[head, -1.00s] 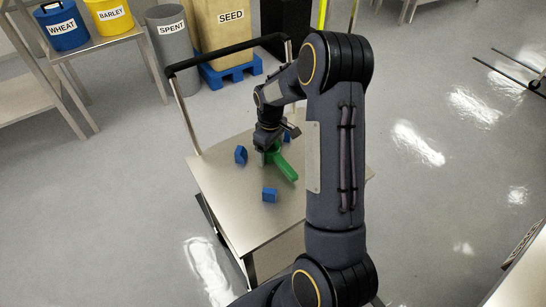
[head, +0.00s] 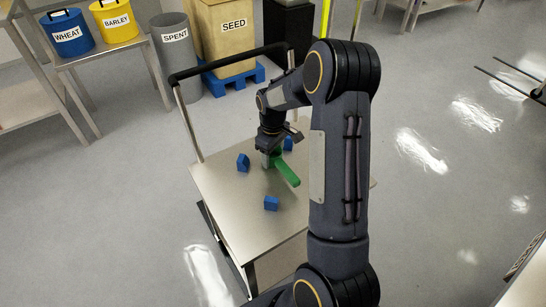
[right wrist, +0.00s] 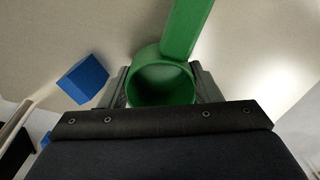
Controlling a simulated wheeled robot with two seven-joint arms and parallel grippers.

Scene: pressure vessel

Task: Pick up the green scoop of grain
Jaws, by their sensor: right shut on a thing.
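The green scoop (head: 287,170) is over the cart's top in the head view, its handle pointing toward the lower right. My right gripper (head: 271,157) is shut on its round cup. In the right wrist view the cup (right wrist: 162,84) sits between the two fingers of my right gripper (right wrist: 160,88), with the handle running up out of frame. I cannot tell how far the scoop is above the cart. My left gripper is not in view.
The cart (head: 225,210) has a black push handle (head: 225,62). Blue blocks lie around the scoop: one left (head: 243,162), one in front (head: 271,203), one behind (head: 288,144). Behind stand wheat (head: 67,36), barley (head: 115,24), spent (head: 177,55) and seed (head: 226,45) containers.

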